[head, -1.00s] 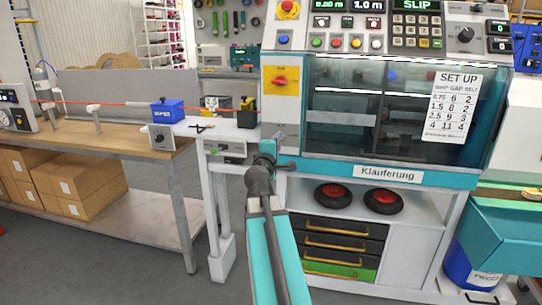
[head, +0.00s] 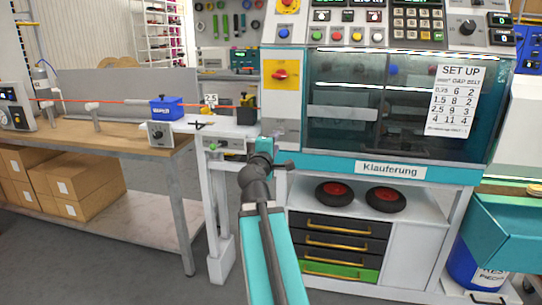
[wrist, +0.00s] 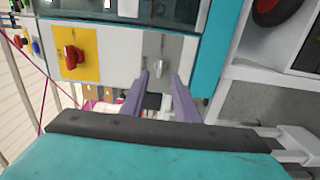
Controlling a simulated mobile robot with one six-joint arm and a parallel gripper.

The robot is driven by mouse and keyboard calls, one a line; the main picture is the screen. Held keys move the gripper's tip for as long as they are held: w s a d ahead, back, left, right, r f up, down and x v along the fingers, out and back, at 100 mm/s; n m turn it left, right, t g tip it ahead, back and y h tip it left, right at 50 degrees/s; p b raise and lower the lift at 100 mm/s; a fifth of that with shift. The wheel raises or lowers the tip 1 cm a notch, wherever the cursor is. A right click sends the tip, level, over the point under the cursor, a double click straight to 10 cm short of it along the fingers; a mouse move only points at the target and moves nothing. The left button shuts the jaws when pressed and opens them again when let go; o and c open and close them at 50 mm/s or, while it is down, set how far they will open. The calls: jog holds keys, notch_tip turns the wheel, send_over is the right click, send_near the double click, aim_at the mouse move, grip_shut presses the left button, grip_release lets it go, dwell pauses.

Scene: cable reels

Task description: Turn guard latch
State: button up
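A silver-grey latch handle (wrist: 159,69) sits on a grey plate on the machine front, beside the yellow plate. It points roughly up and down in the wrist view. My gripper (wrist: 162,77) is open, with its two purple-grey fingers on either side of the latch's lower end; I cannot tell if they touch it. In the head view my gripper (head: 276,143) is small and partly hidden by my own wrist, at the lower left corner of the teal machine (head: 325,164). The tinted guard window (head: 345,100) of the machine looks closed.
A red rotary switch (head: 280,74) on a yellow plate is close to the latch. A bench (head: 110,137) with a blue box (head: 166,108) stands to the left. Drawers (head: 330,240) and black-red wheels (head: 334,195) are below the machine. Open floor lies in front.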

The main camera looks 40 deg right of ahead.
jog(key=shift+s+a+f+b, duration=0.2)
jog(key=shift+a+b, duration=0.2)
jog(key=shift+b, duration=0.95)
jog(key=shift+s+a+f+b, duration=0.1)
jog(key=shift+s+a+b, duration=0.2)
jog(key=shift+b, duration=1)
jog(key=b+v, duration=0.2)
jog(key=shift+s+a+r+b, duration=0.15)
jog(key=shift+a+r+b, duration=0.05)
jog(key=shift+a+b, duration=0.2)
